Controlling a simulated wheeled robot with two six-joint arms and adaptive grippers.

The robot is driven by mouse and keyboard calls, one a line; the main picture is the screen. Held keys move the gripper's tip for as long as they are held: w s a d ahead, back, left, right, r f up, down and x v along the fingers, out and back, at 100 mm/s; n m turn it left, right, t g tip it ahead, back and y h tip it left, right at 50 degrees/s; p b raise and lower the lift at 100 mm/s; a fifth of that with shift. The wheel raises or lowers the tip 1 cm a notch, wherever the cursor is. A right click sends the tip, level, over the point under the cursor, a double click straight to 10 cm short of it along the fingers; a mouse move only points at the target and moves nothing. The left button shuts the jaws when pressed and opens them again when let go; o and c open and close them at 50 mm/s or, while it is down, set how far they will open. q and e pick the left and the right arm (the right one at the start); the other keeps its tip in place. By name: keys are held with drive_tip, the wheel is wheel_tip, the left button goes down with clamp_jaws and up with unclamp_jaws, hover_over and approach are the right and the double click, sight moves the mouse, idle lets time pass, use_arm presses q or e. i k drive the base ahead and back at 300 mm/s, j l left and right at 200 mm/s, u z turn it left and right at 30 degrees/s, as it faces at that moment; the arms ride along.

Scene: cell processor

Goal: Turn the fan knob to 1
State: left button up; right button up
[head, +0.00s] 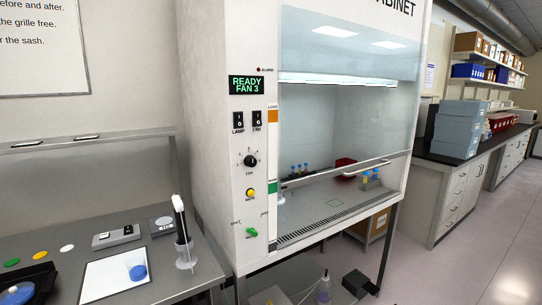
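The fume cabinet (224,130) stands in the middle, with a control panel on its left front post. A round black knob (250,160) sits on the panel among small dial marks. The label under it is too small to read for sure, and its exact pointing is hard to tell. The display (246,85) above reads "READY FAN 3". Two black rocker switches, the lamp switch (238,118) and the fan switch (257,118), sit between display and knob. Neither of my grippers shows in the head view.
Below the knob are a yellow button (250,193) and a green knob (252,231). The glass sash (340,110) is partly raised. A grey bench (150,285) at left holds a pipette stand (184,240) and a white mat (105,283). Space before the panel looks clear.

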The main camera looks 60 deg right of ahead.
sight(250, 160)
drive_tip(key=z, duration=2.25)
